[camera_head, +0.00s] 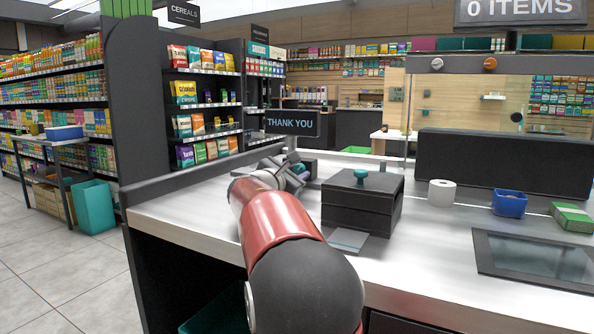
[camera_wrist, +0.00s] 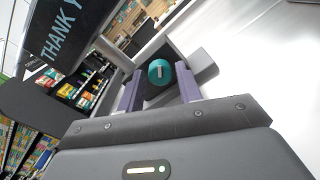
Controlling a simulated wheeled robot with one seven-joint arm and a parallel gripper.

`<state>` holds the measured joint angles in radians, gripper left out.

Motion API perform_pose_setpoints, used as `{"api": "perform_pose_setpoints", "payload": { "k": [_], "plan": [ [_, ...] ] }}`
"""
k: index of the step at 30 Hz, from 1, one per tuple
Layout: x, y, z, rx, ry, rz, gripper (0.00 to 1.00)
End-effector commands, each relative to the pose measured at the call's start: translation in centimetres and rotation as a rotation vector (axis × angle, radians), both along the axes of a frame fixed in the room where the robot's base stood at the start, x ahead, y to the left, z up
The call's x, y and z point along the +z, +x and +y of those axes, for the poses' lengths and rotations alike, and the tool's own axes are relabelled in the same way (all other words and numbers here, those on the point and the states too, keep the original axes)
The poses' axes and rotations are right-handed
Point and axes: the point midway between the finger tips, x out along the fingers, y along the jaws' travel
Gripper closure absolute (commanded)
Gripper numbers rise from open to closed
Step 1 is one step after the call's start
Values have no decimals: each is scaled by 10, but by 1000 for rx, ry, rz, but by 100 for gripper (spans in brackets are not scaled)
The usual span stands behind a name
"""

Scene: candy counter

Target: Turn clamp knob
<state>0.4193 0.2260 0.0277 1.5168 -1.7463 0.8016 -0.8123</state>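A round teal knob (camera_wrist: 159,71) with a pale bar across its face shows in the wrist view, mounted on a dark and grey fitting. My gripper (camera_wrist: 160,84) is open, with one finger on each side of the knob and a visible gap on both sides. Nothing is held. In the head view my gripper (camera_head: 298,174) is at the counter's back left, below the "THANK YOU" sign (camera_head: 290,122). A bit of teal (camera_head: 303,169) shows by the fingers, mostly hidden by my arm.
A black box (camera_head: 362,205) with another teal knob (camera_head: 361,177) on top stands right of my gripper. A white roll (camera_head: 441,193), a blue container (camera_head: 509,204) and a green packet (camera_head: 572,217) stand farther right. A dark glass panel (camera_head: 535,260) lies at the front right of the white counter (camera_head: 430,265).

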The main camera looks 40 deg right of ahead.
Motion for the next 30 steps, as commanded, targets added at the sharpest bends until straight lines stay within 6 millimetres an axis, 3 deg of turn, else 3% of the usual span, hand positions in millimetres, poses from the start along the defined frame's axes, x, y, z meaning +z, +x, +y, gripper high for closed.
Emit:
{"api": "perform_pose_setpoints", "payload": {
  "k": [4,10,16,19,30],
  "plan": [
    [0,0,0,0,0,0,65],
    [0,0,0,0,0,1,89],
    [6,0,1,1,-59,149,89],
    [0,0,0,0,-99,240,89],
    [0,0,1,1,-124,297,89]
  ]
}}
